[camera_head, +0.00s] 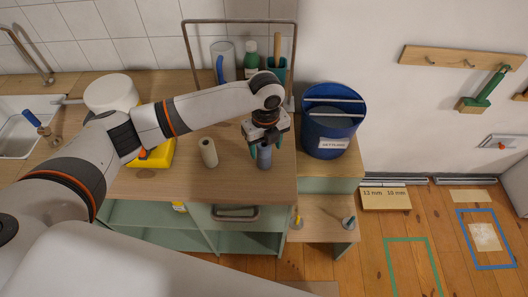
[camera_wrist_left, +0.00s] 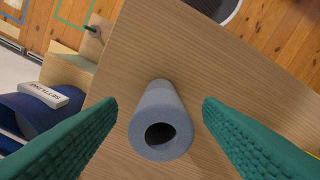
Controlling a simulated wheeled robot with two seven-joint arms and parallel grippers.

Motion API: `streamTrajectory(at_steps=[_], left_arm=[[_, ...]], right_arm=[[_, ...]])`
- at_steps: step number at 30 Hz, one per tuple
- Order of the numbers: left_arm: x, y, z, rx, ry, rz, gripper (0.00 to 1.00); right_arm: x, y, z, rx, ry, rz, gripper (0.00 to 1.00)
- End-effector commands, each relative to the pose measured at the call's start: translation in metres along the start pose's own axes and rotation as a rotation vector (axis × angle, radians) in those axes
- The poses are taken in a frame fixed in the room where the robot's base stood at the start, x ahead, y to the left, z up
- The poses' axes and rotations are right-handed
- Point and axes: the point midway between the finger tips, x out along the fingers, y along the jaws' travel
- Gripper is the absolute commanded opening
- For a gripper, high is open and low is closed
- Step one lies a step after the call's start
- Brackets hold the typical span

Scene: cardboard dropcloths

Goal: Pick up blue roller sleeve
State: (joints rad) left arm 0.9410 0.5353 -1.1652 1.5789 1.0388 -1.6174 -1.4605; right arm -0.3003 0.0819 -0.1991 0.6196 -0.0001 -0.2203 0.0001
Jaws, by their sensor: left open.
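The blue roller sleeve (camera_head: 264,157) stands upright on the wooden worktop near its front right corner. It looks grey-blue in the left wrist view (camera_wrist_left: 158,118), with its dark hollow end facing the camera. My left gripper (camera_head: 263,147) is open above the sleeve, fingers pointing down. In the left wrist view its two green ribbed fingers (camera_wrist_left: 160,108) stand on either side of the sleeve, with gaps of bare worktop showing between. My right gripper is in neither view.
A cream roller sleeve (camera_head: 208,152) stands to the left on the worktop. A blue bucket (camera_head: 330,138) with a label stands to the right. A yellow object (camera_head: 157,156) lies partly behind my left arm. A metal frame (camera_head: 185,45) rises at the back.

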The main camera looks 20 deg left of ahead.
Motion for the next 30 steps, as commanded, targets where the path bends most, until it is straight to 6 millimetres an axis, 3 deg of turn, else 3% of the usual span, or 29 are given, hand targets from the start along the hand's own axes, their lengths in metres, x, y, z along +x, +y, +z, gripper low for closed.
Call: streamTrajectory(at_steps=[10,19,28,30], left_arm=[[0.044,-0.001,-0.007,0.0,-0.002,-0.003,0.61],[0.052,-0.001,-0.007,0.001,0.0,0.0,0.61],[0.051,-0.001,-0.007,0.001,0.0,-0.001,0.14],[0.051,-0.001,-0.007,0.001,0.0,0.0,0.14]], right_arm=[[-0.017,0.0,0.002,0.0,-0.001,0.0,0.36],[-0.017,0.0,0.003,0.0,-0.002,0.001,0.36],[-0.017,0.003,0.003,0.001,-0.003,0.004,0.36],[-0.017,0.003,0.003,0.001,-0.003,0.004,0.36]])
